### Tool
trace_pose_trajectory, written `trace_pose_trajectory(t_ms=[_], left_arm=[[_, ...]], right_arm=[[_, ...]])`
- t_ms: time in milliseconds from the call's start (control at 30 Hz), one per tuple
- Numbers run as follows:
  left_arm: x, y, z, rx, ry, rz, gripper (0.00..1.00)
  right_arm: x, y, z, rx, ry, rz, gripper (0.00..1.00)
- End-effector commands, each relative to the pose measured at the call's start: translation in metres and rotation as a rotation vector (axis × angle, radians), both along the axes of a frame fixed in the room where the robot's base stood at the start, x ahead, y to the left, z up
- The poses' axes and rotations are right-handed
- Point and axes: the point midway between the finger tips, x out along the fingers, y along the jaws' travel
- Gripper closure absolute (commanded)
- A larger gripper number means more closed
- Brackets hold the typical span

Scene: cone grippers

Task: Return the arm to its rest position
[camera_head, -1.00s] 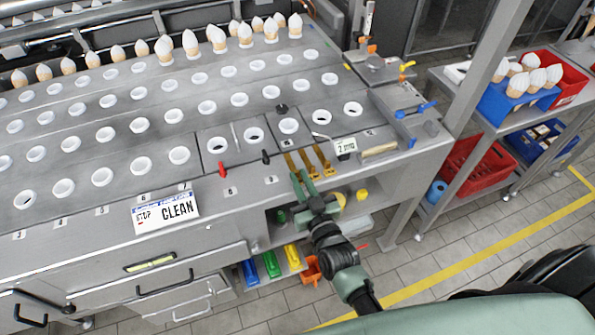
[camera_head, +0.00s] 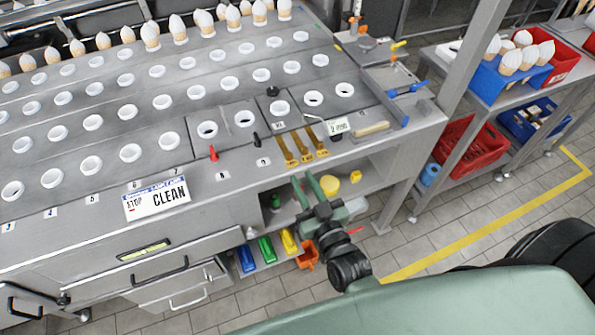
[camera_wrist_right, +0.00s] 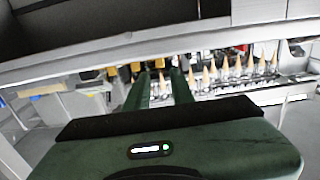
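My right gripper (camera_head: 303,178) is dark green and sits in front of the metal bench (camera_head: 231,184), over the open shelf area below its front edge. Its two fingers stand apart with nothing between them. In the right wrist view the gripper (camera_wrist_right: 159,80) also shows its two fingers apart, with a row of cones blurred beyond them. My right arm reaches in from the lower part of the head view. My left arm and gripper are not in view.
Yellow brackets (camera_head: 303,144) lie just beyond the gripper. A yellow round item (camera_head: 330,185) and coloured bins (camera_head: 266,250) are on shelves close by. The tiled floor (camera_head: 480,205) at right is clear.

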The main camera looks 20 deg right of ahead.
Motion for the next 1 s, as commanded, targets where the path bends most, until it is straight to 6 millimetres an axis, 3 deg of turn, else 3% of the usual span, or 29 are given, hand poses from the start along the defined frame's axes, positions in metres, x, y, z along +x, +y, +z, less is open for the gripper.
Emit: trace_pose_trajectory(t_ms=[167,733,867,967,1000], left_arm=[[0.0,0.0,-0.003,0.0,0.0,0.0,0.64],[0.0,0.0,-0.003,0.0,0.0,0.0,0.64],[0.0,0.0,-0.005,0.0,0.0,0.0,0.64],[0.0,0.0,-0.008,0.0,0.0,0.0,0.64],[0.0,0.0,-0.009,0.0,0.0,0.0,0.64]], right_arm=[[-0.012,0.0,0.001,0.0,-0.002,0.0,0.76],[-0.013,0.0,-0.004,-0.001,0.009,0.003,0.76],[-0.017,0.006,-0.045,-0.008,0.093,0.024,0.76],[-0.029,0.014,-0.108,-0.016,0.226,0.055,0.76],[-0.037,0.016,-0.137,-0.022,0.29,0.069,0.76]])
